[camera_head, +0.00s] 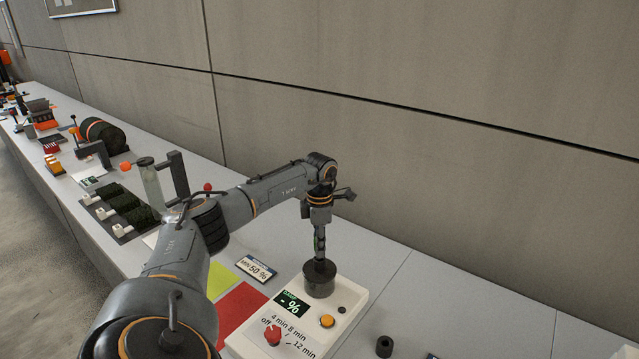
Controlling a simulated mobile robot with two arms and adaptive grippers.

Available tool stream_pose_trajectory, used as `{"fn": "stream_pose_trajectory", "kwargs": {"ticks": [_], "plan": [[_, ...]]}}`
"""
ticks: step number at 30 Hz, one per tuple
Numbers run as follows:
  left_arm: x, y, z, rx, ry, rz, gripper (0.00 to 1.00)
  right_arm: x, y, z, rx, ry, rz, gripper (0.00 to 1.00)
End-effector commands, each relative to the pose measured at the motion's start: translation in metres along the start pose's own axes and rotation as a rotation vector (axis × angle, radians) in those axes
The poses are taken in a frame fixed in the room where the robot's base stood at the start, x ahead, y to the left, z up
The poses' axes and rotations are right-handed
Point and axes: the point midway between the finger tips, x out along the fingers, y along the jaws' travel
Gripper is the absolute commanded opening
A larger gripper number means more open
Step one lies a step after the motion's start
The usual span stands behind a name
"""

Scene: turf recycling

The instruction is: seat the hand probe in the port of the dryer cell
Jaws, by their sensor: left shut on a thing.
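The dryer cell (337,332) is a white box with a small display reading "- %", an orange button and a red dial. A dark round port (320,282) stands up from its back part. My left gripper (319,232) points down above the port and is shut on the hand probe (320,246), a slim dark upright piece. The probe's lower end meets the top of the port in this view; how deep it sits cannot be told. The fingers partly hide the probe. My right gripper is not in view.
A red mat (240,313), a yellow-green mat (220,279) and a "MIN 50 %" sign (257,269) lie left of the cell. A small black ring (384,347) lies to its right. Turf pieces (127,208) on a tray stand farther left. A wall runs behind the bench.

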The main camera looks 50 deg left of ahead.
Motion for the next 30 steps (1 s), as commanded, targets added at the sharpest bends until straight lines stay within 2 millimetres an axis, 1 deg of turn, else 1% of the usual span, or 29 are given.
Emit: {"fn": "stream_pose_trajectory", "kwargs": {"ticks": [5, 6, 8, 9, 10, 18, 22, 26, 30], "plan": [[0.005, 0.000, 0.000, 0.000, 0.000, 0.000, 0.00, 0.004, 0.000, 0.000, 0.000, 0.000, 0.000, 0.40], [0.005, 0.000, 0.000, 0.000, -0.001, 0.000, 0.30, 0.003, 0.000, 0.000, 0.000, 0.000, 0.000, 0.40], [0.004, 0.000, 0.000, 0.000, 0.000, 0.000, 0.43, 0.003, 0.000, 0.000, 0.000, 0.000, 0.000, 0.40], [0.004, 0.000, 0.000, 0.000, 0.000, 0.000, 0.51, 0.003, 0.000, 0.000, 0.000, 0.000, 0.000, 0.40], [0.004, 0.000, 0.000, 0.000, 0.000, 0.000, 0.53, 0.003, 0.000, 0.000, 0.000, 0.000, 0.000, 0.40], [0.004, 0.000, 0.000, 0.000, 0.000, 0.000, 0.53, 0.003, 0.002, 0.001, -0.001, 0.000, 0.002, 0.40], [-0.004, 0.001, 0.001, 0.000, -0.002, 0.002, 0.53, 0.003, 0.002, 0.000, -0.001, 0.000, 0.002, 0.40], [-0.026, 0.001, 0.001, 0.000, -0.005, 0.004, 0.53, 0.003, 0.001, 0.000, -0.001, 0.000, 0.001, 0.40], [-0.057, 0.001, 0.001, 0.000, -0.005, 0.004, 0.53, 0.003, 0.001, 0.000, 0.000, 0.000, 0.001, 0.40]]}}
